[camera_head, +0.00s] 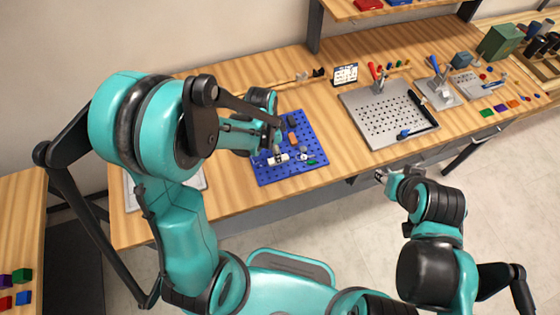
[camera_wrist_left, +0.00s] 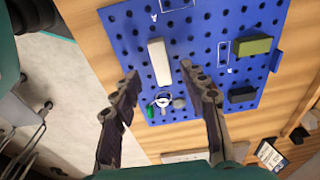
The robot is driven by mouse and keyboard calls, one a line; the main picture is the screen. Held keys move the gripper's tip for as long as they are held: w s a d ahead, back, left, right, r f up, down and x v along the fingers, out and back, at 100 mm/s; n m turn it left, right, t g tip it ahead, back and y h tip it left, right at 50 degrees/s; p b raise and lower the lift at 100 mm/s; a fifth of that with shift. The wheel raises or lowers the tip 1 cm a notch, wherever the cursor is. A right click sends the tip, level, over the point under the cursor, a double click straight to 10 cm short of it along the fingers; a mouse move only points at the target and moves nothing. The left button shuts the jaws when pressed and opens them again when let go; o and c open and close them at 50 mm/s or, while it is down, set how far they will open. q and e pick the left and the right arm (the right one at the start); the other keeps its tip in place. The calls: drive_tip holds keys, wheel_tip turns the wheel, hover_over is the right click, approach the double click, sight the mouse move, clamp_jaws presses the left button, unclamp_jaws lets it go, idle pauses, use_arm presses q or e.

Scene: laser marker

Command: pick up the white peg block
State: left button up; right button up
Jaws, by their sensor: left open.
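The white peg block (camera_wrist_left: 159,62) lies on the blue pegboard (camera_wrist_left: 215,20) in the left wrist view. In the head view the white block (camera_head: 278,159) shows just below my left gripper (camera_head: 275,149), on the blue pegboard (camera_head: 305,125). My left gripper (camera_wrist_left: 158,72) is open, with one fingertip on each side of the block in the picture. I see no finger touching it, and I cannot tell how high the fingertips are above the board. My right gripper (camera_head: 383,176) hangs off the table's front edge, too small to read its jaws.
A ring with a green tag (camera_wrist_left: 160,103) lies close to the white block. An olive block (camera_wrist_left: 252,46) and a black block (camera_wrist_left: 242,95) sit on the board to the right. A grey perforated plate (camera_head: 385,115) with tools stands farther right. Bare wood lies between board and plate.

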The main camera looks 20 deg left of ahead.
use_arm(q)
drive_tip(key=f, duration=0.1)
drive_tip(key=f+b, duration=0.1)
drive_tip(key=f, duration=0.1)
drive_tip(key=d+f, duration=0.1)
drive_tip(key=f, duration=0.1)
drive_tip(key=shift+w, duration=0.35)
clamp_jaws()
drive_tip(key=shift+r, duration=0.1)
drive_tip(key=shift+r, duration=0.65)
wheel_tip(320, 180, up, 3)
drive_tip(key=shift+r+p, duration=0.1)
drive_tip(key=shift+p, duration=0.55)
drive_tip(key=s+d+r+p, duration=0.1)
drive_tip(key=d+r+p, duration=0.1)
drive_tip(key=d+r, duration=0.4)
drive_tip(key=d, duration=0.5)
drive_tip(key=shift+d+r, duration=0.2)
drive_tip(key=shift+d, duration=0.05)
